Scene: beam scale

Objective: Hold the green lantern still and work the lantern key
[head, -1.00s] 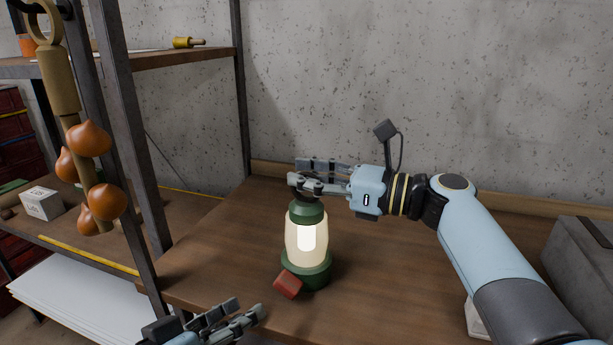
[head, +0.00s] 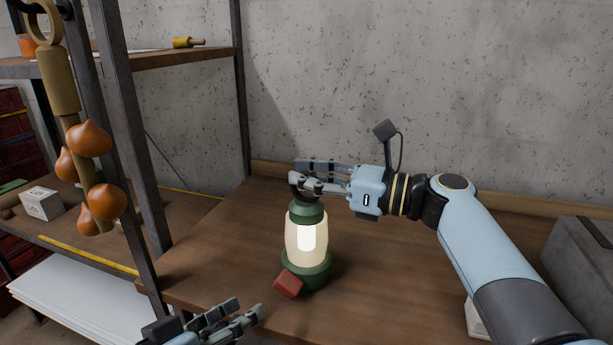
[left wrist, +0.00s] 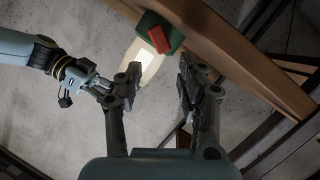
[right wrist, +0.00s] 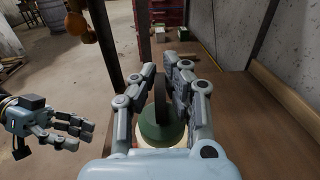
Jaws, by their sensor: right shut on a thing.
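The green lantern (head: 305,235) stands upright on the wooden bench, its cream body lit. A red block-like part, which looks like the lantern key (head: 287,285), sits at the front of its green base; it also shows in the left wrist view (left wrist: 159,40). My right gripper (head: 296,172) is shut on the dark handle at the lantern's top; the handle shows between its fingers in the right wrist view (right wrist: 161,95). My left gripper (head: 247,308) is open and empty, in front and left of the key, apart from it. In the left wrist view its fingers (left wrist: 160,70) are spread.
A metal shelf (head: 140,150) stands left of the bench, with brown bulb-shaped things (head: 90,138) hanging at its front. A grey case (head: 580,262) is at the right. The bench (head: 395,275) is clear around the lantern, with a concrete wall behind.

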